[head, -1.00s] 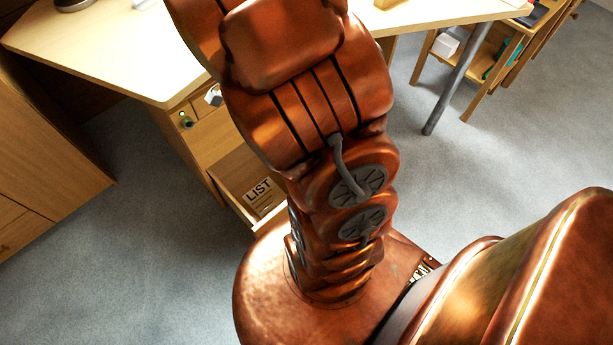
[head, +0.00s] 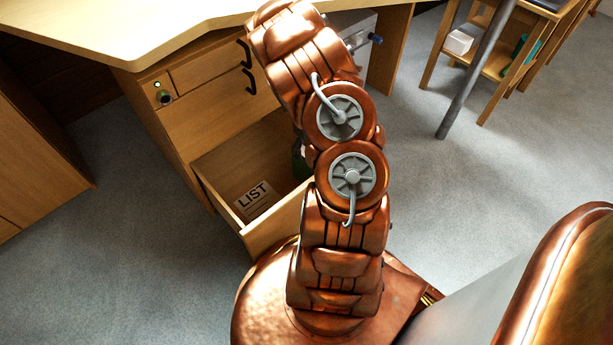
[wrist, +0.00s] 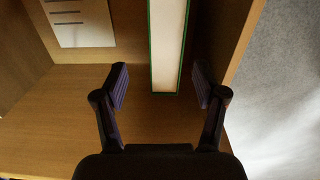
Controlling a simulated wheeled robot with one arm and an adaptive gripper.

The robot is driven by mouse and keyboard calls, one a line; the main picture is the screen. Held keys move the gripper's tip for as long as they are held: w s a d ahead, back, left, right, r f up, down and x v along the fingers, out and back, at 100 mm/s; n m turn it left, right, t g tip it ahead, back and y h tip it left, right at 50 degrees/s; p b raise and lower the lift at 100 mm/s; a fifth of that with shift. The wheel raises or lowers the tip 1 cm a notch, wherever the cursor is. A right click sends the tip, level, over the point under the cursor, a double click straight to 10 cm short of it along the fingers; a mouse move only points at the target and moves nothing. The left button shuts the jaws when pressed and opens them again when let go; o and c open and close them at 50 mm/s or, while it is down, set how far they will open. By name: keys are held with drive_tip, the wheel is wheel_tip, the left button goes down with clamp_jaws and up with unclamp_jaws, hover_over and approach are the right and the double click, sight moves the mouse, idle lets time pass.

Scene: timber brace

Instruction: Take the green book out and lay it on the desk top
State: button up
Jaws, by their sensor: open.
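The green book (wrist: 168,45) stands on edge in the open drawer (head: 225,155). The wrist view looks down on its pale page edges, framed by thin green covers. My gripper (wrist: 160,84) is open, with one finger on each side of the book's near end. A gap shows between each finger and the covers, and nothing is held. In the head view my arm hides the gripper and most of the book. The pale wood desk top (head: 120,25) is above the drawer, at the upper left.
A sheet marked LIST (head: 253,196) lies in the drawer, left of the book. The drawer side wall (wrist: 235,45) is close to my right finger. A wooden cabinet (head: 40,150) stands left. A metal leg (head: 470,80) and shelf stand (head: 500,65) are at the upper right.

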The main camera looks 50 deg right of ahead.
drive_tip(key=shift+d+f+m, duration=0.25)
drive_tip(key=shift+f+m, duration=0.05)
drive_tip(key=shift+f, duration=0.75)
drive_tip(key=b, duration=0.4)
hover_over(301, 171)
drive_tip(key=s+d, duration=0.2)
drive_tip(key=shift+f, duration=3.6)
drive_tip(key=shift+w+a, duration=0.1)
drive_tip(key=shift+c, duration=0.2)
clamp_jaws()
